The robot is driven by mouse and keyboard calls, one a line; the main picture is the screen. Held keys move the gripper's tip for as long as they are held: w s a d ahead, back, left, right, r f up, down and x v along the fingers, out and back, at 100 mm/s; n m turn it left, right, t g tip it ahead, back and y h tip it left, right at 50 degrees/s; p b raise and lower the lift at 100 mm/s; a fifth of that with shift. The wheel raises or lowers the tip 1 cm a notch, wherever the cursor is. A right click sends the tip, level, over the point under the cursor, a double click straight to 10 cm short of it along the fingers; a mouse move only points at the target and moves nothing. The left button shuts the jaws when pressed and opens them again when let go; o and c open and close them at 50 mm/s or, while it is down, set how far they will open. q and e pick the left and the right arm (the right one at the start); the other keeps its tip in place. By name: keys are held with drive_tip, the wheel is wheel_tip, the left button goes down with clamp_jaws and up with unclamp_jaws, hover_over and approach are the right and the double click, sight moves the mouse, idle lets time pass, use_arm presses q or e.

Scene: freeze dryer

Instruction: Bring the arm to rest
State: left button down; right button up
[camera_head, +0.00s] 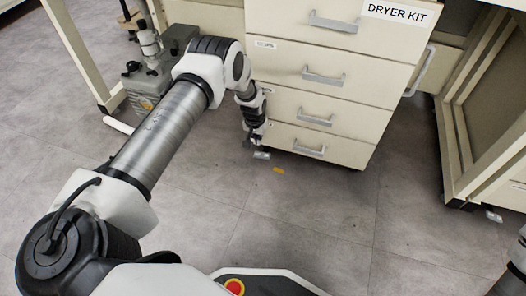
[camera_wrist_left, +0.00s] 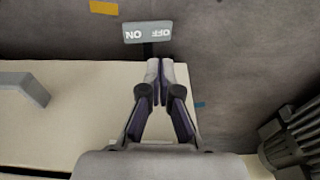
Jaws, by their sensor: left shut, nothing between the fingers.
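My left arm reaches out from the lower left in the head view, over the floor, and bends down at the front left of the drawer cabinet (camera_head: 313,110). My left gripper (camera_head: 257,130) points down beside the cabinet's lower left corner. In the left wrist view the gripper (camera_wrist_left: 160,68) has its fingertips together with nothing between them.
A pump-like machine (camera_head: 150,85) stands on the floor left of the cabinet, close to my left arm. Drawer handles (camera_head: 324,77) stick out from the cabinet front. A bench frame (camera_head: 462,150) stands at the right. The floor (camera_head: 310,215) in front is clear, with a small yellow mark (camera_head: 279,170).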

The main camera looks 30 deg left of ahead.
use_arm(q)
drive_tip(key=shift+r, duration=0.2)
idle(0.3)
drive_tip(key=s+d+r+m+p, duration=0.15)
drive_tip(key=s+d, duration=0.25)
drive_tip(key=s, duration=0.5)
drive_tip(key=s+d+r+g+p, duration=0.1)
drive_tip(key=s+d+r+p, duration=0.2)
drive_tip(key=s, duration=0.6)
drive_tip(key=s+d+r+p, duration=0.1)
drive_tip(key=s+d+p, duration=0.2)
drive_tip(key=s+d, duration=0.45)
drive_tip(key=s+r+g+p, duration=0.1)
drive_tip(key=s+r, duration=0.3)
drive_tip(key=s, duration=0.2)
drive_tip(key=s+r+p, duration=0.1)
drive_tip(key=s+r, duration=0.3)
drive_tip(key=s, duration=0.3)
wheel_tip(320, 180, up, 36)
drive_tip(key=w+p, duration=0.1)
drive_tip(key=p, duration=3.6)
drive_tip(key=shift+w+a+r+m, duration=0.15)
drive_tip(key=shift+a+r+m, duration=0.05)
drive_tip(key=shift+m, duration=0.15)
